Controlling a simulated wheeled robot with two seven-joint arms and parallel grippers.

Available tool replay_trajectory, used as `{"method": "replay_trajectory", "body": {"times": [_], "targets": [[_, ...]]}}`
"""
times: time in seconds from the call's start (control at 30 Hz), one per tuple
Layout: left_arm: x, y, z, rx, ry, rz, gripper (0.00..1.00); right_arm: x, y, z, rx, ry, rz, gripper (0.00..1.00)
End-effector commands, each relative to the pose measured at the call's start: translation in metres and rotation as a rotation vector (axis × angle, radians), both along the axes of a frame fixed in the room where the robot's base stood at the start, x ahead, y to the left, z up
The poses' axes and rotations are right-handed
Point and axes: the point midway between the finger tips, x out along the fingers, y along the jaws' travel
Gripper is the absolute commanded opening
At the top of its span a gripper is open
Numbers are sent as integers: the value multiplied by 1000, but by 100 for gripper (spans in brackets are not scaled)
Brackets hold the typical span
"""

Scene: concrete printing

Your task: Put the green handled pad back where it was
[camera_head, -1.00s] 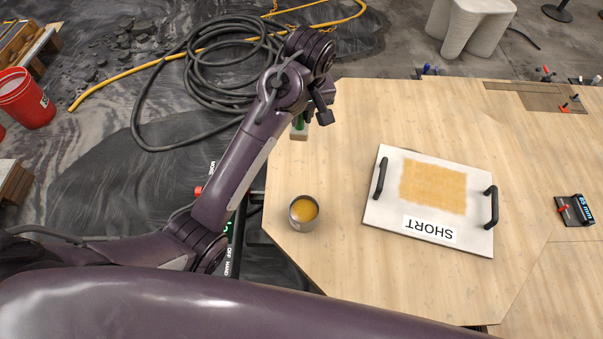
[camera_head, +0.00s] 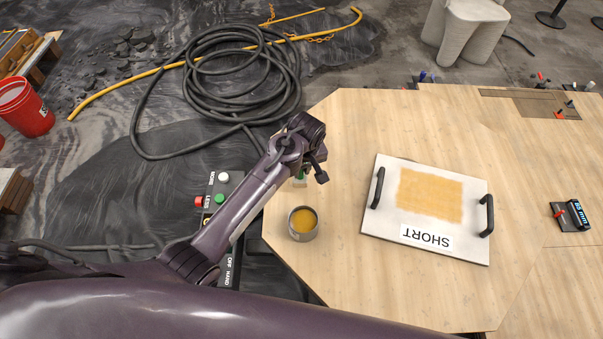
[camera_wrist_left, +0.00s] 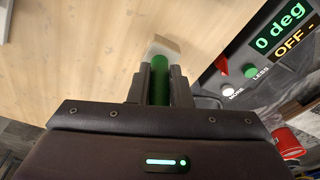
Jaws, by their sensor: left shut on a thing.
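The green handled pad (camera_wrist_left: 161,84) is in my left gripper (camera_wrist_left: 156,78), which is shut on its green handle in the left wrist view. The pale pad end shows beyond the fingertips, over the wooden table. In the head view the pad (camera_head: 299,182) shows as a small green and pale patch below my left gripper (camera_head: 305,172), near the table's left edge, just behind the can. I cannot tell whether the pad touches the table. My right gripper is not in view.
An open can of yellow-orange stuff (camera_head: 303,223) stands close in front of the pad. A white board marked SHORT (camera_head: 385,222), with black handles, lies to the right. A control box with buttons (camera_head: 222,190) is left of the table edge. Table between can and board is clear.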

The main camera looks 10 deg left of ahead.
Motion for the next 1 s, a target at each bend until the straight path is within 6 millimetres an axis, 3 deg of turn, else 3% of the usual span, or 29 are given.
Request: {"method": "replay_trajectory", "body": {"times": [0.2,0.57,0.6,0.77,1.0], "targets": [[-1,0,-29,2,3,-1,0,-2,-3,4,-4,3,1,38],[0,0,-34,0,0,-1,0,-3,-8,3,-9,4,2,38],[0,0,-34,0,1,-1,19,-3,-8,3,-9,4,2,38],[-1,0,-34,0,1,-1,40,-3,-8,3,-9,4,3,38],[0,0,-34,0,1,-1,40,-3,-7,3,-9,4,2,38]]}}
